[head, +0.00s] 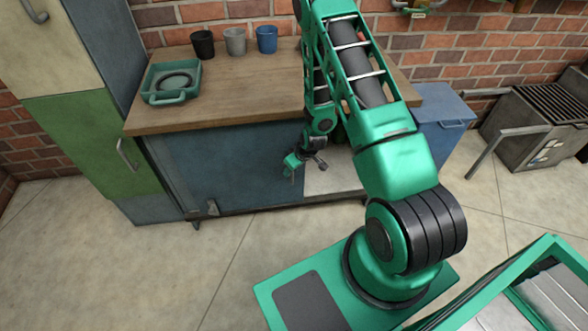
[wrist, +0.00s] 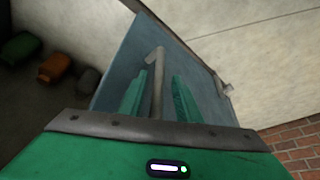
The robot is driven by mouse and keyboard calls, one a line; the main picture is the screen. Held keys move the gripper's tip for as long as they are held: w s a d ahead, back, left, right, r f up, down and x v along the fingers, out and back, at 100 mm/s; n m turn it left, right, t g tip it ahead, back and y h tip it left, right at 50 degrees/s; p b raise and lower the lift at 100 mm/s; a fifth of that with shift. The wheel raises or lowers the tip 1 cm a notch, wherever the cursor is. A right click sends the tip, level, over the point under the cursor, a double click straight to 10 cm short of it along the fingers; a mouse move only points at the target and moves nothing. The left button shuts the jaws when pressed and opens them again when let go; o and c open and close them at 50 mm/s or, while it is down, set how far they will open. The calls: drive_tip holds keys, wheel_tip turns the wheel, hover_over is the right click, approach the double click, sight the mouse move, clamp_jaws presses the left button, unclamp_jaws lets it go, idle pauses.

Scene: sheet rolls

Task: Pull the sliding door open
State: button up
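The blue sliding door (head: 225,175) covers the left part of the cabinet front under the wooden worktop. To its right the cabinet stands open, with a pale inner floor (head: 333,180) in view. My gripper (head: 302,166) is at the door's right end. In the wrist view the door (wrist: 120,60) slants across the picture, and its grey bar handle (wrist: 157,85) stands between my two green fingers (wrist: 159,100). The fingers are apart, with gaps showing beside the bar. Whether either finger touches it is hard to tell. The handle is hidden behind my gripper in the head view.
Green (wrist: 20,46), orange (wrist: 54,67) and grey (wrist: 88,81) items stand inside the cabinet. A green tray (head: 172,99) and three cups, one of them blue (head: 267,39), are on the worktop (head: 225,112). A blue bin (head: 442,122) stands right of the cabinet.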

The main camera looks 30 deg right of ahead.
drive_tip(key=shift+r, duration=0.1)
drive_tip(key=v, duration=1)
drive_tip(key=shift+s+r, duration=0.2)
drive_tip(key=shift+d, duration=0.1)
